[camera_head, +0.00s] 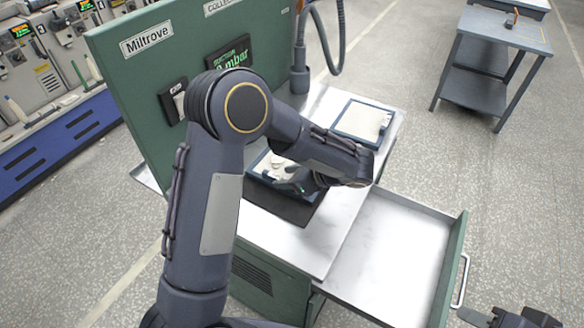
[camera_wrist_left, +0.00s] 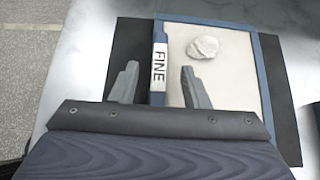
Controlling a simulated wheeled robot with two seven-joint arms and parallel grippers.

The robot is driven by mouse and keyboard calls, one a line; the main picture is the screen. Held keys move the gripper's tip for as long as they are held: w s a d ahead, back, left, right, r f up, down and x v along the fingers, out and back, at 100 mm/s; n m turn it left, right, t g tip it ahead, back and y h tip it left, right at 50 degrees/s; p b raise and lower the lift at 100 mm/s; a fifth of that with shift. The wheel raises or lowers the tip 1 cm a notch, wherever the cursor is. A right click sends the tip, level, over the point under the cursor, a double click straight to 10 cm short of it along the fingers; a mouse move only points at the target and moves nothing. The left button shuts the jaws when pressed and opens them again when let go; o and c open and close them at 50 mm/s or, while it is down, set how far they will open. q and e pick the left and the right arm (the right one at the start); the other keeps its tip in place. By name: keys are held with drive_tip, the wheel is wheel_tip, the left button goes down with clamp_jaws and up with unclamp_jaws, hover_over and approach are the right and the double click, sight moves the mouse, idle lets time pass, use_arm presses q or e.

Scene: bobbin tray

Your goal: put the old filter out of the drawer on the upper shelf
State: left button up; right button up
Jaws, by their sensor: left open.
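A blue-framed filter with a pale face, a "FINE" label and a grey clump (camera_wrist_left: 203,48) lies on a dark base in the left wrist view; its frame (camera_wrist_left: 265,80) also shows in the head view, partly behind my arm. My left gripper (camera_wrist_left: 160,90) is open, one finger on each side of the labelled frame edge; contact cannot be told. A second blue-framed pale panel (camera_head: 358,120) lies farther back on the metal top. The drawer (camera_head: 390,262) is pulled out and its visible floor is bare. My right gripper (camera_head: 508,319) is cut off at the bottom right.
A grey two-level table (camera_head: 497,42) stands at the back right, with a small orange-brown item on its top. The green Miltrove panel (camera_head: 150,75) rises behind my left arm. A post with a hose (camera_head: 299,75) stands near the back panel. Open floor lies right of the drawer.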

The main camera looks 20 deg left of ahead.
sight(279, 177)
use_arm(q)
drive_tip(key=x, duration=0.3)
drive_tip(key=shift+a+f, duration=0.15)
drive_tip(key=shift+a, duration=0.05)
clamp_jaws()
